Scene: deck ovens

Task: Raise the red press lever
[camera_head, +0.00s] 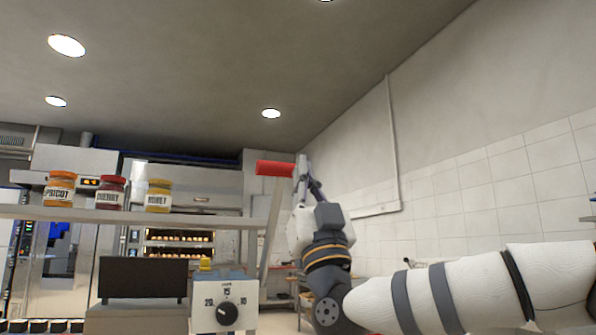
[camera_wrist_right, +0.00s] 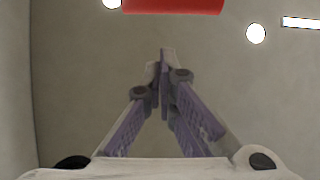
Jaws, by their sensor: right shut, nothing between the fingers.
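The red press lever handle (camera_head: 274,168) sits at the top of a pale metal arm (camera_head: 270,232) that rises, slightly tilted, beside the press box with its dial (camera_head: 227,312). My right gripper (camera_head: 302,160) is shut and empty, pointing up just right of the red handle's right end. In the right wrist view the red handle (camera_wrist_right: 172,5) crosses the top edge, beyond the closed fingertips (camera_wrist_right: 166,52). I cannot tell whether the fingers touch the handle. My left gripper is not in view.
A shelf (camera_head: 130,215) at left holds the apricot (camera_head: 59,189), cherry (camera_head: 110,193) and honey (camera_head: 158,196) jars. A dark panel (camera_head: 143,278) stands left of the dial. Ovens with lit bread (camera_head: 180,240) are behind. A tiled wall (camera_head: 480,205) bounds the right side.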

